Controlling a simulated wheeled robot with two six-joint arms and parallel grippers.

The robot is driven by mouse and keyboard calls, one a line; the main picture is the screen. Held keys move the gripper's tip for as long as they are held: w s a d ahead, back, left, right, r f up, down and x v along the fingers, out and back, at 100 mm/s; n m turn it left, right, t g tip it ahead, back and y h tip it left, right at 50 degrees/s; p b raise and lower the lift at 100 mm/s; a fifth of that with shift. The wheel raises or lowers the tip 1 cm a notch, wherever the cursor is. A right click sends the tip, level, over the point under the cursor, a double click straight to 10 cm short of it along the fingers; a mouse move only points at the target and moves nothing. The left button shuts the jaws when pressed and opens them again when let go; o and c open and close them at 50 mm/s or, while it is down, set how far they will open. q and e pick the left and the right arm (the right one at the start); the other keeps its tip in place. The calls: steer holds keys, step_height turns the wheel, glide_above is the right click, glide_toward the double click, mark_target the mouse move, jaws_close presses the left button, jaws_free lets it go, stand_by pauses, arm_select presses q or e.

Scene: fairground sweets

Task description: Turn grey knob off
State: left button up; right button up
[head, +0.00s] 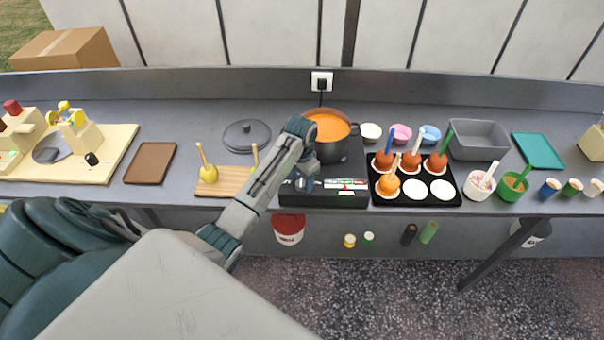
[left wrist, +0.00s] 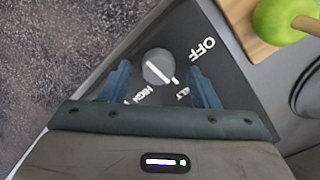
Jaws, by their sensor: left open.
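The grey knob (left wrist: 158,67) sits on the dark front panel of the cooker, in the left wrist view. Its white pointer line slants toward the MELT mark (left wrist: 182,91), away from the OFF mark (left wrist: 203,48). My left gripper (left wrist: 158,72) is open, with one blue finger on each side of the knob and a visible gap on both sides. In the head view my left gripper (head: 303,184) is over the left front of the black cooker (head: 345,192) and hides the knob. My right gripper is not in view.
A pot of orange liquid (head: 328,127) stands on the cooker, close behind my left arm. A wooden board (head: 228,186) with apples on sticks lies to the left, partly under the arm. A black tray (head: 447,190) with coated apples is to the right.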

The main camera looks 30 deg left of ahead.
arm_select(q)
steer(key=shift+s+f, duration=0.1)
steer(key=shift+f, duration=0.05)
steer(key=shift+s, duration=0.1)
steer(key=c, duration=1)
steer(key=shift+o, duration=0.2)
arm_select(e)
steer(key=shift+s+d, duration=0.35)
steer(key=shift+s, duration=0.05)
